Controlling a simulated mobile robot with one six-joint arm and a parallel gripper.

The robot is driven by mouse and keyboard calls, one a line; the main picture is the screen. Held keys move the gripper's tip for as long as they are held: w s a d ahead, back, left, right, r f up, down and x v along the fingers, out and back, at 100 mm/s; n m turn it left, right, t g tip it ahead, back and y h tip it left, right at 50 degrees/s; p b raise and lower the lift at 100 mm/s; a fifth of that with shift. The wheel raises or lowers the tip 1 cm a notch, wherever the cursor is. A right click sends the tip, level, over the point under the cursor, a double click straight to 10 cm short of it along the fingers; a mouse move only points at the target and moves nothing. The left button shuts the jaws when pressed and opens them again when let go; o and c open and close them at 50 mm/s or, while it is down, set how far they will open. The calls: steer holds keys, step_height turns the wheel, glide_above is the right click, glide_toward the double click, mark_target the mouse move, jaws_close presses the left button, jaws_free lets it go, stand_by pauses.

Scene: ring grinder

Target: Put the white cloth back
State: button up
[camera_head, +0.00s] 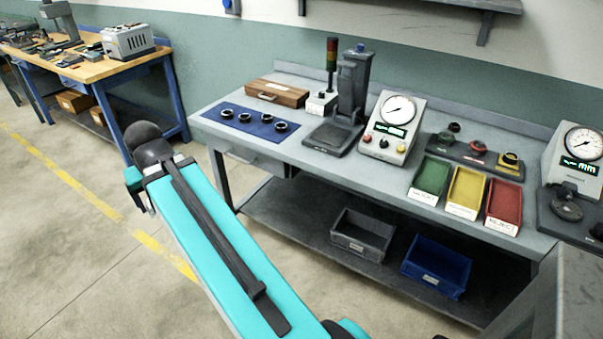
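I cannot make out a white cloth anywhere in the head view. My teal arm reaches across the lower left and middle of the picture. My gripper cannot be made out, so I cannot see what it holds. The grey workbench (300,150) stands beyond my arm. No cloth shows on its top or on the bare parts of its lower shelf (295,210).
The bench carries a blue mat (260,133) with several dark rings, a wooden case (278,93), a press (350,90) and a dial gauge (393,125). Green (430,177), yellow (466,190) and red (503,203) trays sit right. Grey (362,236) and blue (436,268) bins are below.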

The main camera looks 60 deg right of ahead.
steer(key=s+d+m+g+h+b, duration=0.1)
steer(key=s+d+m+b, duration=0.15)
steer(key=s+d, duration=0.5)
steer(key=s+d+f+m+h+b, duration=0.1)
steer(key=s+d+m, duration=0.25)
steer(key=d, duration=0.65)
steer(key=s+d+m+g+h+b, duration=0.1)
steer(key=s+d+m+b, duration=0.15)
steer(key=s+d, duration=0.5)
steer(key=s+d+m+g+b, duration=0.1)
steer(key=s+d+m, duration=0.2)
steer(key=s, duration=0.5)
steer(key=s+d+m+g+b, duration=0.1)
steer(key=s+d+m+b, duration=0.1)
steer(key=s+d, duration=0.4)
steer(key=s+d+f+m+g+b, duration=0.1)
steer(key=s+d+m, duration=0.3)
steer(key=s, duration=0.8)
steer(key=shift+s+d+m+g+b, duration=0.25)
steer(key=shift+d+m+g+b, duration=0.2)
steer(key=shift+b, duration=0.25)
steer(key=shift+d, duration=0.1)
steer(key=w+d+p, duration=0.1)
steer(key=p, duration=0.1)
steer(key=d+p, duration=0.1)
steer(key=p, duration=0.1)
steer(key=shift+w+d+p, duration=0.35)
